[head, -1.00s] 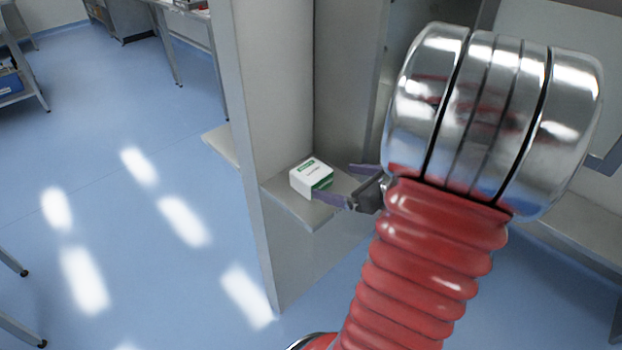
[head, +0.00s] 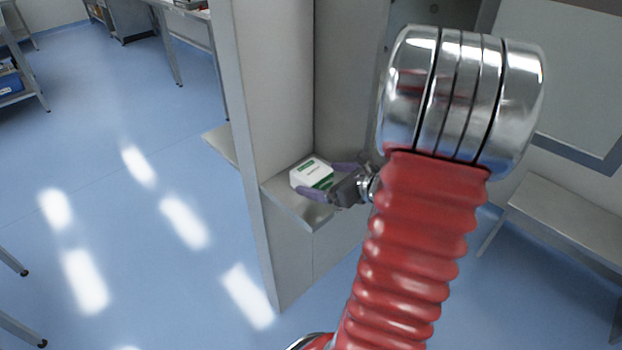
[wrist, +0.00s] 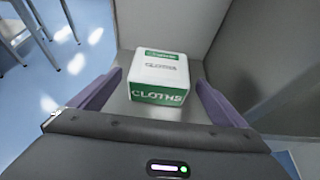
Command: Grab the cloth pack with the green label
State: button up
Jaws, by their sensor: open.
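The cloth pack (head: 311,172) is a small white box with a green label. It sits on a small metal shelf (head: 306,213) against a grey panel. In the wrist view the pack (wrist: 157,78) stands upright, with "CLOTHS" readable on its green front band. My gripper (head: 328,180) is open at the pack. In the wrist view its purple fingers (wrist: 160,97) lie one to each side of the pack's near part, with a gap visible on both sides. The fingers are not closed on it.
A tall grey panel (head: 276,100) rises beside and behind the shelf. Another ledge (head: 222,144) sticks out on the panel's left side. A metal bench (head: 570,215) stands at the right. Open blue floor (head: 120,200) lies at the left.

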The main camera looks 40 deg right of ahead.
aim_at(312, 176)
jog(key=x, duration=0.5)
jog(key=shift+a, duration=0.1)
jog(key=shift+s, duration=0.1)
jog(key=shift+c, duration=0.7)
jog(key=c, duration=1.2)
